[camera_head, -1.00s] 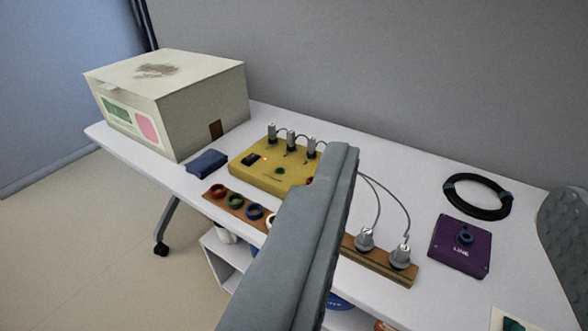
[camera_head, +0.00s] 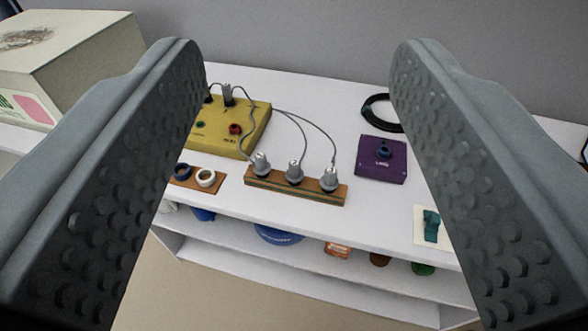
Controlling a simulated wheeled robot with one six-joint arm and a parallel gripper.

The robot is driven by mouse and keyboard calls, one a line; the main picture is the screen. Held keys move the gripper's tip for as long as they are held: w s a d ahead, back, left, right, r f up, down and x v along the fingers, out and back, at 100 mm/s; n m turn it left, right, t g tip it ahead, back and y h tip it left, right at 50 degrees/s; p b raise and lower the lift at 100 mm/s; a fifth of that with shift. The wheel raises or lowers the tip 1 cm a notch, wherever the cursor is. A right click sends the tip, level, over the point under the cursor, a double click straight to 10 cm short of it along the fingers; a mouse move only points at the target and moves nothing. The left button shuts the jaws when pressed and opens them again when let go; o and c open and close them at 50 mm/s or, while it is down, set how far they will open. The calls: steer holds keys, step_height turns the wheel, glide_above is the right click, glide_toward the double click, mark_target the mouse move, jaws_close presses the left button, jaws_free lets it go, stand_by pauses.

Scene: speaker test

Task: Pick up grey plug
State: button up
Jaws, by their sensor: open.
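Three grey plugs stand upright in a row on a wooden strip (camera_head: 318,197): a left plug (camera_head: 261,164), a middle plug (camera_head: 295,173) and a right plug (camera_head: 330,179). Thin grey cables run from them back toward the yellow box (camera_head: 250,130). My gripper (camera_head: 296,60) is open and empty, its two studded fingers wide apart at the left and right of the view. The plugs show between the fingers, farther off and below the fingertips. The left finger hides part of the yellow box.
Blue and white rings sit on a board (camera_head: 213,184) at the left. A big beige box (camera_head: 95,50) stands far left. Shelves (camera_head: 300,262) below hold several items.

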stand_by(0.3)
steer(key=shift+c, duration=1.2)
steer(key=m+g, duration=0.8)
steer(key=g, duration=0.9)
glide_above(294, 163)
step_height(294, 163, down, 14)
step_height(294, 163, down, 16)
steer(key=shift+f, duration=0.2)
steer(key=shift+c, duration=0.2)
steer(key=c, duration=0.8)
